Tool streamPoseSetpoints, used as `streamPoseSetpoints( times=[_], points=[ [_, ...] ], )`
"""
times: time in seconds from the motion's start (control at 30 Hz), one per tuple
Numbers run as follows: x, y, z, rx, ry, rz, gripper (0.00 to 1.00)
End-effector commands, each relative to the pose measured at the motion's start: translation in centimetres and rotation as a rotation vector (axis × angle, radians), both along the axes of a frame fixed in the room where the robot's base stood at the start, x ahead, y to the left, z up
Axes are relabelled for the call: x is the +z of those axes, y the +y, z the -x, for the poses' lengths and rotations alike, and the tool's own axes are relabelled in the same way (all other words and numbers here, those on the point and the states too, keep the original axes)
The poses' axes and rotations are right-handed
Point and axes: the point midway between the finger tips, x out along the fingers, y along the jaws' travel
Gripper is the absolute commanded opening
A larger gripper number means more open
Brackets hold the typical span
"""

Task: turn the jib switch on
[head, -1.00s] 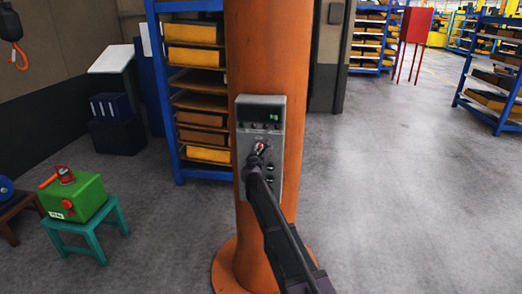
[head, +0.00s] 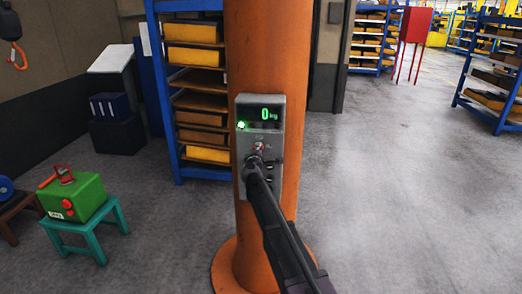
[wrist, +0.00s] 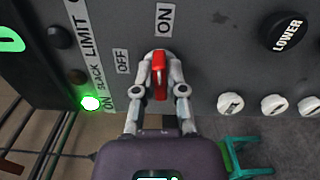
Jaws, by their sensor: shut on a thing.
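The grey control panel (head: 277,150) is fixed to an orange column. The red jib switch (wrist: 159,68) is a small lever between labels reading OFF and ON in the wrist view, and its tip lies toward the larger ON label. My gripper (wrist: 160,72) is shut on the lever, with one fingertip on each side. In the head view my gripper (head: 257,156) is at the middle of the panel and hides part of it. The panel's display (head: 266,113) reads 0 kg in green. A green lamp (head: 240,125) below it is lit.
A black LOWER button (wrist: 284,32) and several white knobs sit right of the switch in the wrist view. Blue shelving (head: 161,100) stands behind the column. Floor at right is clear.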

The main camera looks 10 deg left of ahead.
Motion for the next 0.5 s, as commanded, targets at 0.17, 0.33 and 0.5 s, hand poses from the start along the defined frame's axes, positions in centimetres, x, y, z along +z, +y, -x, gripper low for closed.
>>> streamPoseSetpoints(
  times=[0.17, 0.33, 0.5],
  points=[
    [-0.02, -0.01, -0.10, 0.001, -0.003, -0.090, 0.00],
    [-0.04, -0.02, -0.10, 0.001, -0.005, -0.135, 0.00],
    [-0.04, -0.03, -0.11, 0.000, -0.005, -0.148, 0.00]
  ],
)
